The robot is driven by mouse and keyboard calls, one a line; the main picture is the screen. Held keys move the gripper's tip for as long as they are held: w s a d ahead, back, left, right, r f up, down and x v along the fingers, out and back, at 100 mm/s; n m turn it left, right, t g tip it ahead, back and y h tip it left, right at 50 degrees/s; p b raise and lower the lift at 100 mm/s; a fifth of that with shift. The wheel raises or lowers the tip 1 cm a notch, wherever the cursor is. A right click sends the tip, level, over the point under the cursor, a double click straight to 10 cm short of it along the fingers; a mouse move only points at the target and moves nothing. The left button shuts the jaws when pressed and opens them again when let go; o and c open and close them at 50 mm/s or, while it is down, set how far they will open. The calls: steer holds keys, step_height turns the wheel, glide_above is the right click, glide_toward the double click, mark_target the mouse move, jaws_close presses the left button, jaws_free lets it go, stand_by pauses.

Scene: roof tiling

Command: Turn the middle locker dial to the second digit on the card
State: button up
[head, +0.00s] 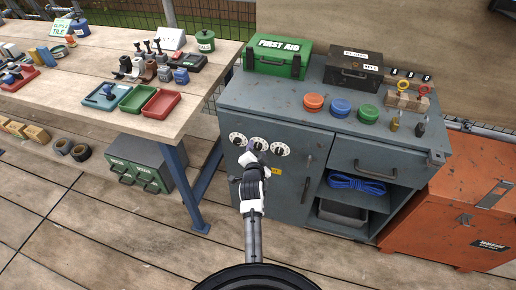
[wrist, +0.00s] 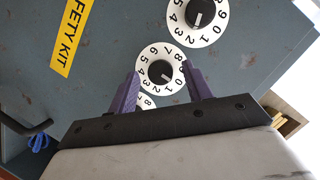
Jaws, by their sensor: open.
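Three white number dials with black knobs sit in a row on the grey locker's front: the left dial (head: 238,138), the middle dial (head: 259,143) and the right dial (head: 281,149). My gripper (head: 254,151) is in front of the middle dial. In the wrist view my open purple fingers (wrist: 162,89) stand on either side of the middle dial's knob (wrist: 160,72), with room around it. Its white mark points to the lower right, near the 0 and 1. Another dial (wrist: 197,18) is above it; a third (wrist: 146,102) is mostly hidden by my gripper. I cannot make out a card with digits.
A yellow safety kit label (wrist: 72,32) is on the locker front (head: 290,190). A green first aid box (head: 277,58), a dark case (head: 352,72) and coloured discs (head: 340,108) rest on top. A wooden bench (head: 60,110) stands left, an orange chest (head: 450,205) right.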

steer(key=c, duration=1)
steer(key=n, duration=0.1)
steer(key=n+h+b, duration=0.1)
steer(key=n+g+h+b, duration=0.1)
steer(key=n, duration=0.1)
steer(key=shift+w+a+r, duration=0.1)
steer(key=shift+a, duration=0.15)
steer(key=n+h+b, duration=0.2)
steer(key=n, duration=0.2)
steer(key=shift+a+g+h+b, duration=0.15)
steer(key=shift+g+h+b, duration=0.15)
steer(key=shift+g+h, duration=0.1)
steer(key=n+h+b, duration=0.1)
steer(key=n, duration=0.1)
steer(key=n+h+b, duration=0.1)
steer(key=shift+w+a+n, duration=0.15)
steer(key=shift+n, duration=0.25)
steer(key=shift+f+n+h+b, duration=0.2)
steer(key=shift+n+h+b, duration=0.9)
steer(key=shift+n, duration=0.7)
